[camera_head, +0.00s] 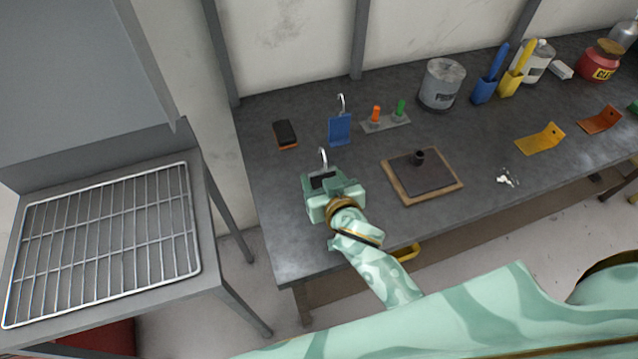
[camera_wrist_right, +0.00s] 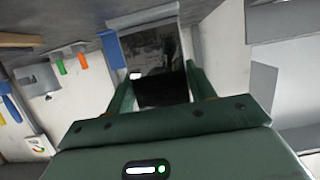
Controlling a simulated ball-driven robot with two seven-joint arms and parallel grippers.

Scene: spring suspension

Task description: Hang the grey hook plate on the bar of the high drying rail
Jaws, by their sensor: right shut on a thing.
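My right gripper (camera_head: 322,182) is above the left part of the dark workbench, shut on the grey hook plate. The plate's metal hook (camera_head: 323,157) sticks up past the fingers, while the gripper hides most of the plate in the head view. In the right wrist view the grey hook plate (camera_wrist_right: 150,48) is a flat, shiny panel beyond the two green fingers (camera_wrist_right: 160,88). A blue hook plate (camera_head: 339,130) with a similar hook is just behind the gripper, apart from it. I cannot make out the high drying rail in either view. My left gripper is not in view.
The workbench (camera_head: 270,225) carries a dark block (camera_head: 285,133), a strip with orange and green pegs (camera_head: 386,122), a tin (camera_head: 441,84) and a board with a dark plate (camera_head: 422,172). A wire rack (camera_head: 105,238) lies on a stand at left, across a gap.

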